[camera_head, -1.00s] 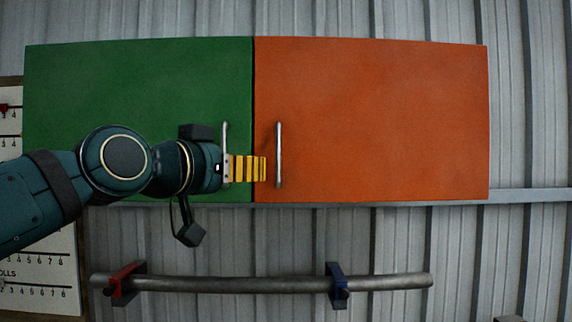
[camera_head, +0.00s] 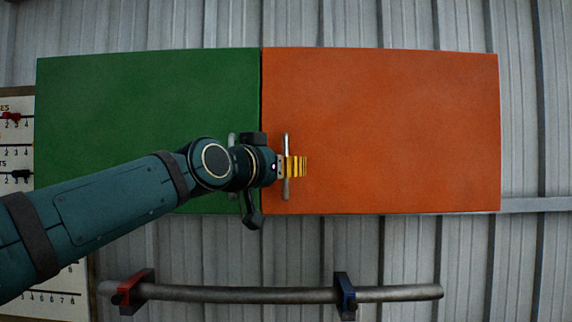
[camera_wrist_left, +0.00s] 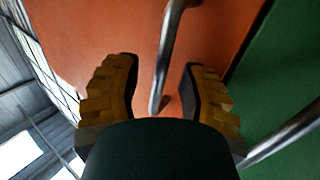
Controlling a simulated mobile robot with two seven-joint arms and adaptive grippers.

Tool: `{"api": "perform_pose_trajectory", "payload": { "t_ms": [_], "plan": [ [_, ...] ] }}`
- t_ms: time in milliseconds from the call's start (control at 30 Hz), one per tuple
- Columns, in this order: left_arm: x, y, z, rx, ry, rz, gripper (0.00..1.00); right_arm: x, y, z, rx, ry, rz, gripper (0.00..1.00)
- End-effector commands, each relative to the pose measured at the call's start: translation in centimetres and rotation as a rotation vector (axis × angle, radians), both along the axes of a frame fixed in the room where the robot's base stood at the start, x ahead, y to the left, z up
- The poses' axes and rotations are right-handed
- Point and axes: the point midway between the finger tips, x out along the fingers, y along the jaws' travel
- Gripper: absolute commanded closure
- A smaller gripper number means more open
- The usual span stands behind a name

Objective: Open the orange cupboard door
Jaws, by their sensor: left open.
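The orange cupboard door (camera_head: 390,130) is on the right half of the wall cupboard and looks closed. Its upright metal handle (camera_head: 286,143) is near its left edge. My left gripper (camera_head: 300,167) is at this handle, its yellow fingers in front of it in the head view. In the left wrist view the open fingers (camera_wrist_left: 160,95) stand on either side of the orange door's handle (camera_wrist_left: 168,50), with gaps visible on both sides. Whether the fingers reach fully around the bar is hard to tell. My right gripper is in neither view.
The green door (camera_head: 140,120) on the left is closed, its handle (camera_head: 232,140) partly behind my wrist. Below, a metal bar (camera_head: 240,295) with a red clamp (camera_head: 133,291) and a blue clamp (camera_head: 345,293) runs along the corrugated wall. A white chart board (camera_head: 18,150) is at the left.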

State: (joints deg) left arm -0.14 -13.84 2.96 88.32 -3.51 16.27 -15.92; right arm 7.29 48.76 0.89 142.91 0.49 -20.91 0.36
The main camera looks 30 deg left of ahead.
Motion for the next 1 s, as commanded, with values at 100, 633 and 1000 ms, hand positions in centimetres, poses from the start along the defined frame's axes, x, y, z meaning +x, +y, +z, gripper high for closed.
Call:
{"api": "perform_pose_trajectory", "payload": {
  "t_ms": [100, 633, 1000],
  "plan": [
    [0.7, -0.03, -0.02, 0.0, 0.0, 0.0, 0.59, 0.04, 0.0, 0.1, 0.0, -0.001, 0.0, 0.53],
    [0.86, -0.02, -0.05, 0.0, 0.0, 0.0, 1.0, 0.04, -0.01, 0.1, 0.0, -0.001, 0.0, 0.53],
    [0.38, -0.17, -0.03, 0.001, 0.001, 0.013, 1.0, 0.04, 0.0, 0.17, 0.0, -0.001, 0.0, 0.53]
  ]
}}
